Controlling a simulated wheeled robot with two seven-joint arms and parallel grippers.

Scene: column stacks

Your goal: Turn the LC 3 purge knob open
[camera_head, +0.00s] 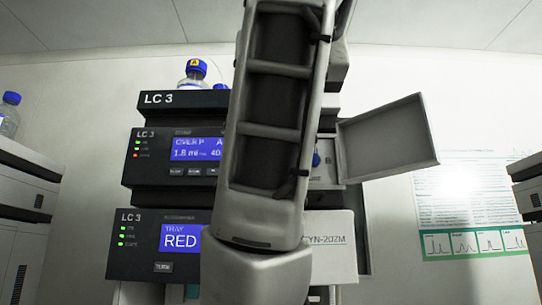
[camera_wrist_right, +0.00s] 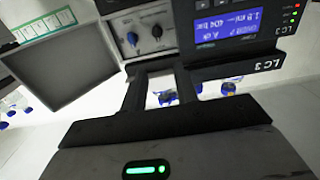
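The LC 3 stack stands in the middle of the head view, with its pump module (camera_head: 150,158) showing a lit blue screen. My own arm covers much of its front. A sliver of a blue knob (camera_head: 316,158) shows just right of the arm. My left gripper is not in view.
A grey door (camera_head: 388,138) hangs open right of the panel, and also shows in the right wrist view (camera_wrist_right: 58,75). A blue-capped bottle (camera_head: 195,72) stands on top of the stack. Other stacks stand at both edges. A poster (camera_head: 470,205) hangs on the wall.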

